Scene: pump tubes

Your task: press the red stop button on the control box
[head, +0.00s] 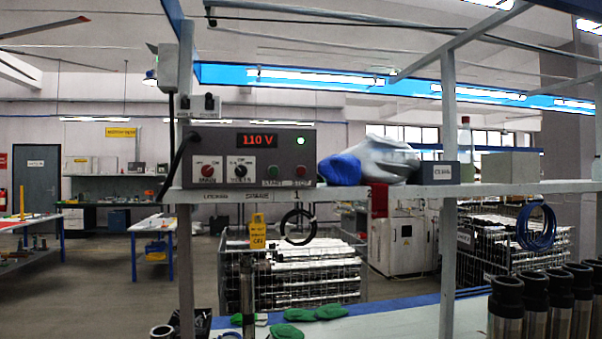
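The control box (220,140) is a dark grey case on the shelf in the left half of the head view. Its red display (264,140) reads about 110 V, and a pale green lamp (301,141) glows at its upper right. The red stop button (301,171) is at the lower right of the front panel. A green button (273,172) is just left of it. Nothing covers the panel. My gripper is not in view.
The shelf (400,189) has grey posts at left (186,250) and right (448,260). Blue and grey cloths (385,160) and a small grey box (435,173) sit right of the control box. Below, green gloves (286,331) lie on the bench, with dark tubes (505,300) at right.

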